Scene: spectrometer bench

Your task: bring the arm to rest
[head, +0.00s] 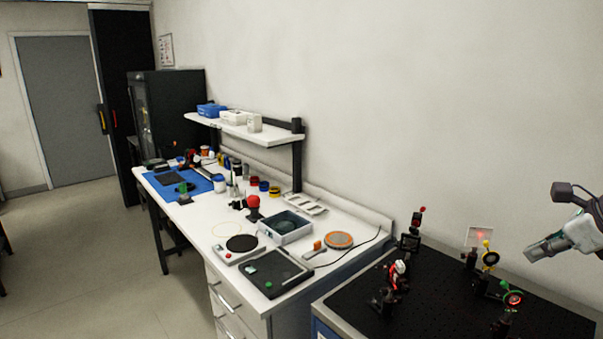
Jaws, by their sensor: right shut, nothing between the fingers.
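My right gripper (542,249) comes in from the right edge of the head view. It is shut and empty, held in the air above the right part of the black optical table (425,310). It appears apart from the optical mounts below it. The rest of my right arm runs out of the picture on the right. My left gripper is not in view.
Several optical mounts stand on the black table, including one with a red-lit ring (513,299) below my gripper. A white card (480,237) stands near the wall. The white bench (215,239) at left carries a grey tray (286,227) and tools.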

